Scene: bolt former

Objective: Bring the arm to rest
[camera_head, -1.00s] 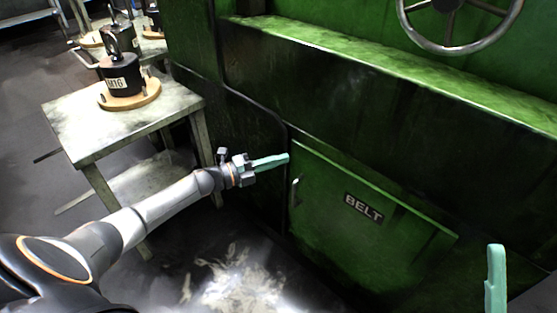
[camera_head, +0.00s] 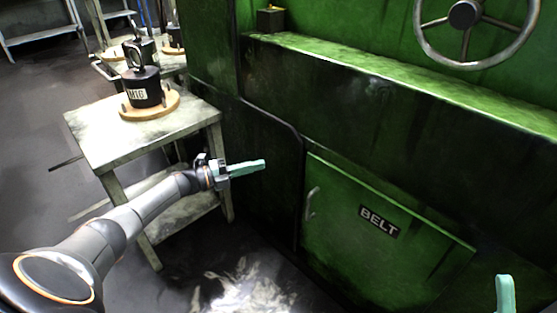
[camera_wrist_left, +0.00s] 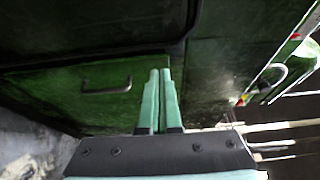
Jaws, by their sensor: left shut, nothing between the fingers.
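My left gripper (camera_head: 247,168) is in front of the green machine's lower side in the head view, in the air right of the small table. Its pale green fingers are shut with nothing between them. In the left wrist view the two fingers (camera_wrist_left: 159,100) lie side by side, with the machine's door and handle (camera_wrist_left: 107,88) beyond them to the left. Of my right gripper (camera_head: 505,295) only a pale green finger shows at the bottom right of the head view. Whether it is open or shut is hidden.
The green machine (camera_head: 390,120) fills the right, with a handwheel (camera_head: 463,15) and a shut door labelled BELT (camera_head: 379,221). A small table (camera_head: 95,135) at left bears a black labelled weight (camera_head: 143,88) on a round wooden base (camera_head: 165,105). Free floor (camera_head: 40,110) lies at far left.

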